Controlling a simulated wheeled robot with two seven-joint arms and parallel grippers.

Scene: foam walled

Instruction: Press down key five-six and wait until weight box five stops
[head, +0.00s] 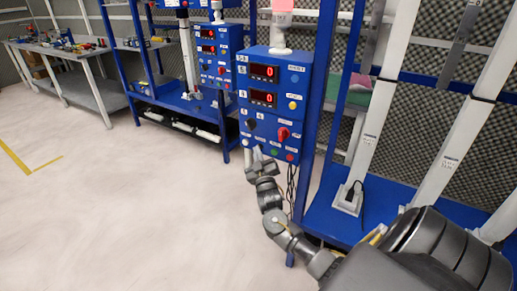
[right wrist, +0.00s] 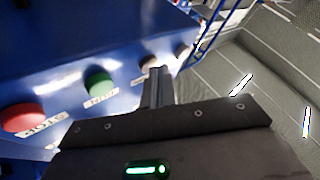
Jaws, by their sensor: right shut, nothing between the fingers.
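A blue control box (head: 262,110) on a blue frame carries two red displays (head: 263,72), both reading 0. Below them are a black knob (head: 251,124) and a red knob (head: 283,134). Along its bottom edge are a green button (right wrist: 100,85), a red button (right wrist: 22,117) and pale buttons (right wrist: 148,62). Its small labels are too blurred to tell which key is five-six. My right gripper (head: 256,158) is shut and empty at the box's lower left; its fingertips (right wrist: 158,72) are close to the pale buttons. Contact cannot be told. Weight box five cannot be identified. My left gripper is out of view.
A second blue control box (head: 214,60) stands further back on a similar blue frame. White slanted posts (head: 372,115) rise from a blue base (head: 330,215) at right. Cables hang below the near box. Open pale floor (head: 110,200) lies to the left.

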